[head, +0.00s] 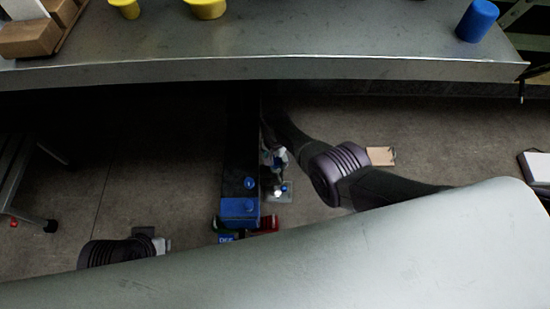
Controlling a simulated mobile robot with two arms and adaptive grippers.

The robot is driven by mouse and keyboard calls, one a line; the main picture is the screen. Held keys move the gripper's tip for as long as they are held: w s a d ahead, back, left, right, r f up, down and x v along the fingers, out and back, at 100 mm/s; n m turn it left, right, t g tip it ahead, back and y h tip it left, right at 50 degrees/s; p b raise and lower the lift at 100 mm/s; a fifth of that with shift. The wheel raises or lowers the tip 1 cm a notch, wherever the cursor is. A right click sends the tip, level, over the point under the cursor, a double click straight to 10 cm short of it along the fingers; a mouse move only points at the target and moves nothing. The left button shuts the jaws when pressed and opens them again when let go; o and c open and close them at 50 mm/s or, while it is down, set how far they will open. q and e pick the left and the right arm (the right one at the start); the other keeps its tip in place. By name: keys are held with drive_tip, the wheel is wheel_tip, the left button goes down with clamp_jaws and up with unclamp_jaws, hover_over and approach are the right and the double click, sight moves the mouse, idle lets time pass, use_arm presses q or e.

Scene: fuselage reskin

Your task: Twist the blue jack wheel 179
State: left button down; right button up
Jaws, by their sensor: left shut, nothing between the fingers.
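I cannot clearly make out a blue jack wheel or a number 179. A blue block (239,208) with a small round blue part on it sits at the near end of a dark beam below the bench. My left arm shows at the lower left as a dark ribbed joint. A small grey part beside it appears to be my left gripper (160,244), shut and empty, well left of the blue block. My right arm comes in from the right and reaches up-left toward the bench's underside, right of the blue block. I cannot make out its fingers.
A grey metal bench (300,69) crosses the top, with yellow cups (206,8), a blue cylinder (478,20) and brown blocks (30,38). A large pale curved surface (400,255) covers the lower right. Small items lie near the blue block. Floor is clear at left centre.

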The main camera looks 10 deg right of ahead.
sight(275, 159)
drive_tip(key=shift+o, duration=0.7)
wheel_tip(275, 159, up, 12)
idle(0.4)
